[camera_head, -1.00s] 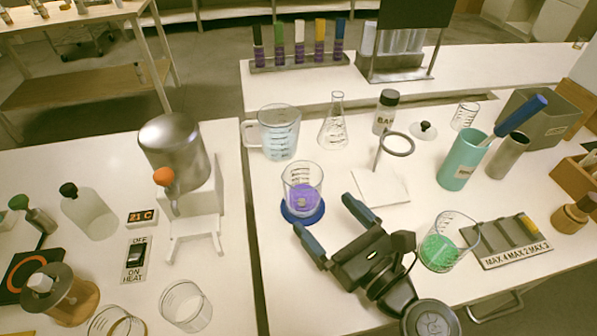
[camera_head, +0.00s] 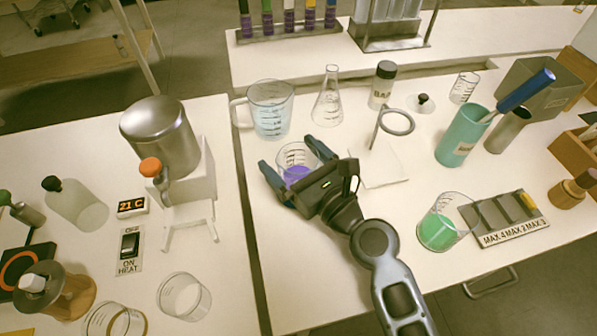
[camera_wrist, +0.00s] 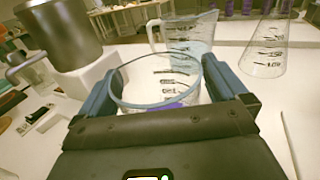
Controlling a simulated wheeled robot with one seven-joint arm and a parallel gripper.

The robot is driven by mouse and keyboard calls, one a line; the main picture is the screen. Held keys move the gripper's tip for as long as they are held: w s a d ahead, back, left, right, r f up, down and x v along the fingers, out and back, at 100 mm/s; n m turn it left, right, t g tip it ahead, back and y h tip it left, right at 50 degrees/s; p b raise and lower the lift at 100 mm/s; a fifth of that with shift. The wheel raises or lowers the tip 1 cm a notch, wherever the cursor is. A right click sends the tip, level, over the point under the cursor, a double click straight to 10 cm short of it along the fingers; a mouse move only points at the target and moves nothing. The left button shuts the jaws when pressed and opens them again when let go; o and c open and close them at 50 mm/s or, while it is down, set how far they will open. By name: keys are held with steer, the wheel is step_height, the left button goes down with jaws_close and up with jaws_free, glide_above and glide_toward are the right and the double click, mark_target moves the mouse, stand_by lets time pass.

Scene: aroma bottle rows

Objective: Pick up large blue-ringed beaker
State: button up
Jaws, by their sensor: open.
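The blue-ringed beaker (camera_head: 295,158) is clear glass with purple contents and stands upright on the table. Its blue base is hidden behind my gripper in the head view. My gripper (camera_head: 290,158) is open, with one finger on each side of the beaker. In the wrist view the beaker (camera_wrist: 160,82) shows its rim and printed marks between the two blue fingers (camera_wrist: 168,88). I cannot tell whether either finger touches the glass.
A measuring jug (camera_head: 270,108) stands close behind the beaker, with a conical flask (camera_head: 327,103) to its right. A ring stand (camera_head: 383,165) is on the right. A metal pot (camera_head: 160,135) on a white stand is left. A beaker of green liquid (camera_head: 438,230) stands front right.

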steer(key=shift+c, duration=0.2)
steer(key=c, duration=1.1)
steer(key=shift+r, duration=0.1)
steer(key=shift+c, duration=0.2)
